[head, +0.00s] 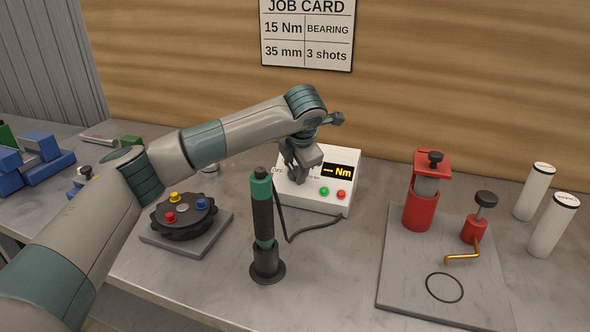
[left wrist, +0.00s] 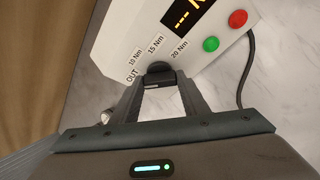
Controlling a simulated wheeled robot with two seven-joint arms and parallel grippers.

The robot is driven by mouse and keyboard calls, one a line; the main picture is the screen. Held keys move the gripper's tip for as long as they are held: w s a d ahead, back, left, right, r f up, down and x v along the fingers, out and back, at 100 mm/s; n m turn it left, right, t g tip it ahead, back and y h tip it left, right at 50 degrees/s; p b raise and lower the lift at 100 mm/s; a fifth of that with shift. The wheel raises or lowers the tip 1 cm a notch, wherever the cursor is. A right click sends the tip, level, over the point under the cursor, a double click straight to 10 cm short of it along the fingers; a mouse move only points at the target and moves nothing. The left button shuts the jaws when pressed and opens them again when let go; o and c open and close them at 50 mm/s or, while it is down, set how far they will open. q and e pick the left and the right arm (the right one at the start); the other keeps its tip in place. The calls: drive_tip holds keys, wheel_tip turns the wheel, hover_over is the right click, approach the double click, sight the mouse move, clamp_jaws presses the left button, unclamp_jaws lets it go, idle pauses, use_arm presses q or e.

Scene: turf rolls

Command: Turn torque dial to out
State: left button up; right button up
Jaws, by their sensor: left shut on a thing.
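The white torque controller box (head: 318,200) stands on the bench below the job card, and it also fills the upper part of the left wrist view (left wrist: 120,48). Its display (head: 338,172) shows dashes and "Nm". The dark torque dial (left wrist: 158,70) sits among the printed labels OUT, 10 Nm, 15 Nm and 20 Nm. My left gripper (head: 298,179) reaches down over the box front and is shut on the dial, one finger on each side in the left wrist view (left wrist: 159,83). The fingers hide most of the dial, so I cannot tell which label it points to. My right gripper is out of view.
A green and black screwdriver (head: 263,225) stands upright in a holder before the box, its cable running to the box. A black turntable (head: 183,220) is left. A grey plate (head: 400,285) with red clamps is right, beside white cylinders (head: 553,224).

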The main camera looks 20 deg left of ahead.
use_arm(q)
drive_tip(key=o, duration=1.1)
drive_tip(key=shift+c, duration=0.2)
drive_tip(key=shift+r, duration=0.1)
drive_tip(key=shift+s+d+r, duration=0.2)
drive_tip(key=shift+s+r, duration=0.1)
drive_tip(key=shift+r, duration=0.15)
drive_tip(key=b+v, duration=0.3)
drive_tip(key=v, duration=1.3)
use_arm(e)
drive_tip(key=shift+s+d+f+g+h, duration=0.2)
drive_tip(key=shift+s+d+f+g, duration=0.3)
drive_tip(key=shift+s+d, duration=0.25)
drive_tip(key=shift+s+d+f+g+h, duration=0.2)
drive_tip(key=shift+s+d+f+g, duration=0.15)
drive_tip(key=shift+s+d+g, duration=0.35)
use_arm(q)
drive_tip(key=shift+r, duration=0.1)
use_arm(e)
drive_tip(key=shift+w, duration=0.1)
